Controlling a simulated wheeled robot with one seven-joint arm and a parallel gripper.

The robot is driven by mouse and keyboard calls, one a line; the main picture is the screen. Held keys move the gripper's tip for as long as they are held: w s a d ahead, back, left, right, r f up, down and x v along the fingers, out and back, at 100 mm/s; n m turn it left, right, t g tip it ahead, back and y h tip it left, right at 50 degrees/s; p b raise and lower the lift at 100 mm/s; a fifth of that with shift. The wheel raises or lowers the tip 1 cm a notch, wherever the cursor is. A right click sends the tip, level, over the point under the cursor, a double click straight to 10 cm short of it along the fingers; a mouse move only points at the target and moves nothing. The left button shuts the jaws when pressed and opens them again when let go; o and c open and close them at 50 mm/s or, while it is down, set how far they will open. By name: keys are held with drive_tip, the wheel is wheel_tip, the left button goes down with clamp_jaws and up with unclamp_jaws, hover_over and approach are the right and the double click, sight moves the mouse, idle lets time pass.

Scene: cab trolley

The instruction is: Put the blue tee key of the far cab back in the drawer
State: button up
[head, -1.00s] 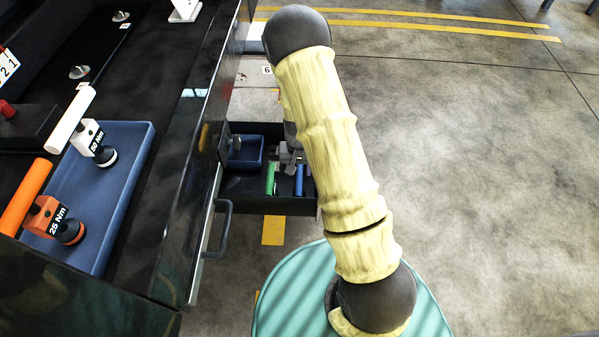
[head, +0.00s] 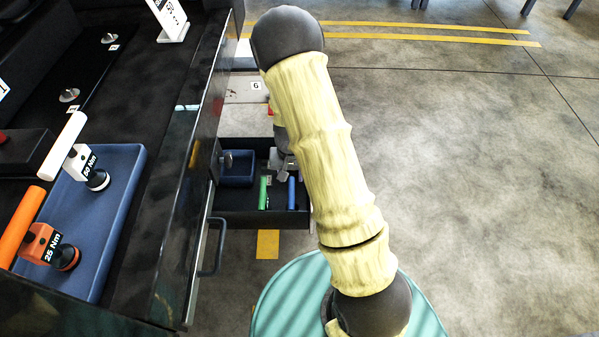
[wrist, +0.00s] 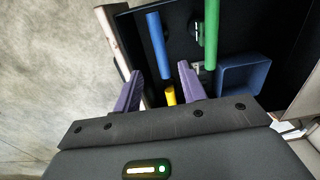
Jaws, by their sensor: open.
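The blue tee key (head: 291,192) lies in the open drawer (head: 245,220), near its right wall, with a green-handled key (head: 264,192) to its left. In the wrist view the blue handle (wrist: 158,45) and the green handle (wrist: 211,35) lie on the dark drawer floor. My gripper (wrist: 159,85) is open and empty, its two purple fingers spread. The blue handle shows beyond the gap between the fingertips, apart from them. A short yellow piece (wrist: 170,95) shows between the fingers. In the head view my arm hides most of the gripper.
A small blue bin (head: 237,170) sits in the drawer's left part. On the trolley top at left, a blue tray (head: 105,225) holds a white-handled 50 Nm tool (head: 80,160) and an orange-handled 25 Nm tool (head: 40,240). The floor at right is clear.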

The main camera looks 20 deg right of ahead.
drive_tip(key=s+r+n+t, duration=0.1)
drive_tip(key=s+r, duration=0.6)
drive_tip(key=r, duration=0.3)
drive_tip(key=s+r+n+t, duration=0.1)
drive_tip(key=s+r+n, duration=0.1)
drive_tip(key=s+r, duration=0.5)
wheel_tip(320, 180, up, 4)
drive_tip(key=shift+f, duration=0.2)
wheel_tip(320, 180, up, 9)
drive_tip(key=p, duration=0.9)
drive_tip(key=shift+d, duration=0.2)
drive_tip(key=shift+s+f, duration=0.1)
drive_tip(key=shift+c, duration=0.5)
